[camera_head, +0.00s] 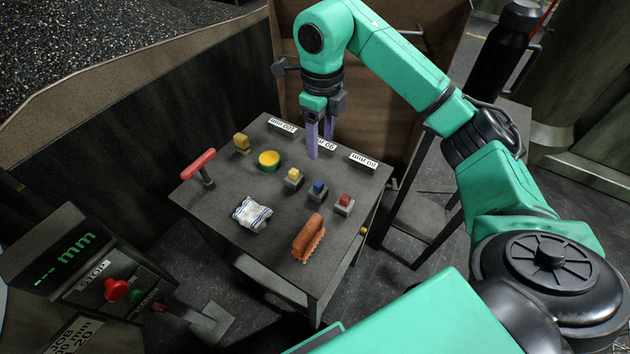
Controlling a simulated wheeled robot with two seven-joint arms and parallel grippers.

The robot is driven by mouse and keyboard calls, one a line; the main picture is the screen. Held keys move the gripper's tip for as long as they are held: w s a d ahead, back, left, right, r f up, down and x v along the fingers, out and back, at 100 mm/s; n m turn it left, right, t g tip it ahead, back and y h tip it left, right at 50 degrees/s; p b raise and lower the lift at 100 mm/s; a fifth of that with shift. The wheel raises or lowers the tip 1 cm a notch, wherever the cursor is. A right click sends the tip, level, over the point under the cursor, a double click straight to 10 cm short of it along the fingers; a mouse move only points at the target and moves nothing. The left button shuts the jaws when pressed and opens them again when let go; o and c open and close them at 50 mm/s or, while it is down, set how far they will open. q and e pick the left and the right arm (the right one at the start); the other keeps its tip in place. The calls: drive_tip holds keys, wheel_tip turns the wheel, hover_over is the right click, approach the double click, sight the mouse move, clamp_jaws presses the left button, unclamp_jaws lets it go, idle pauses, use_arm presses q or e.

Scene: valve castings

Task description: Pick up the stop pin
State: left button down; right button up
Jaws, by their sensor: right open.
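No item is marked as the stop pin, and I cannot tell for certain which one it is. A red T-handled piece with a grey shaft (198,164) stands at the left edge of the dark table. Three small grey-based pieces with a yellow top (293,177), a blue top (318,189) and a red top (344,202) stand in a row right of the middle. My right gripper (319,149) points down above the table's far edge, open and empty, its fingers in front of the middle label. My left gripper is not in view.
White labels line the far edge. A console with a red stop button (116,289) stands at lower left. A dark bottle (504,50) stands upper right.

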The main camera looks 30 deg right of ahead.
sight(318, 184)
drive_tip(key=f+p, duration=0.1)
drive_tip(key=f, duration=0.3)
drive_tip(key=f+p, duration=0.1)
drive_tip(key=f, duration=0.3)
drive_tip(key=f+p, duration=0.1)
drive_tip(key=f, duration=0.4)
drive_tip(key=shift+s+a+p, duration=0.15)
drive_tip(key=shift+a+p, duration=0.15)
drive_tip(key=shift+d+f, duration=0.1)
drive_tip(key=shift+f, duration=0.25)
clamp_jaws()
